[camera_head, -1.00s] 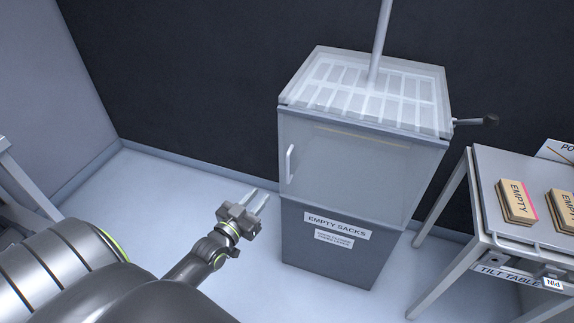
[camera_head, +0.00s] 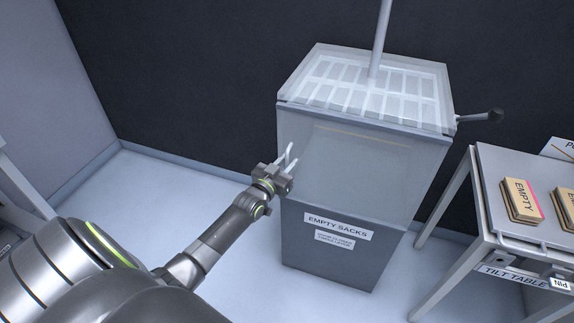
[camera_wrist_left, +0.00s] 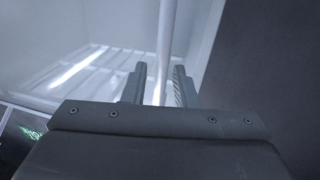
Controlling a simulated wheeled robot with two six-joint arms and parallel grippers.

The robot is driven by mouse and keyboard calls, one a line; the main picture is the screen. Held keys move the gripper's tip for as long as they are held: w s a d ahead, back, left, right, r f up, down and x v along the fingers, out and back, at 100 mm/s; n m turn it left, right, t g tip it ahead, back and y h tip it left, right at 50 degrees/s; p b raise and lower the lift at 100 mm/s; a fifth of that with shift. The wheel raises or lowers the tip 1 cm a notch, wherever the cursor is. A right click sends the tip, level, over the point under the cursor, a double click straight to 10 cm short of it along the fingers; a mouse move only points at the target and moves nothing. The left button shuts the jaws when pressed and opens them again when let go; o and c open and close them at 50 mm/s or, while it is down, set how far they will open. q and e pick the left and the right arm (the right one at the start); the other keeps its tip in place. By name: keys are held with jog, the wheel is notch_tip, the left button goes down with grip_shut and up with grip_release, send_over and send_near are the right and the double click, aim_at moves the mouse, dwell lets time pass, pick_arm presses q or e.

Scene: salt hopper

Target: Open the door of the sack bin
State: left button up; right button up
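The sack bin (camera_head: 327,262) stands in the middle, with an "EMPTY SACKS" label on its grey lower part. Its translucent door (camera_head: 362,178) is closed on the front. A pale vertical handle (camera_head: 290,152) is at the door's left side, partly hidden by my gripper. My left gripper (camera_head: 284,164) is at the handle. In the left wrist view the two fingers (camera_wrist_left: 158,88) are apart, with the handle bar (camera_wrist_left: 166,45) between them and a gap visible beside it. My right gripper is not in view.
A tilt table (camera_head: 491,172) with sack stacks marked "EMPTY" (camera_head: 521,200) stands at the right. The floor left of the bin is clear apart from my arm.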

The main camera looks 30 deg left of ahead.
pick_arm(q)
grip_shut()
dwell(0.5)
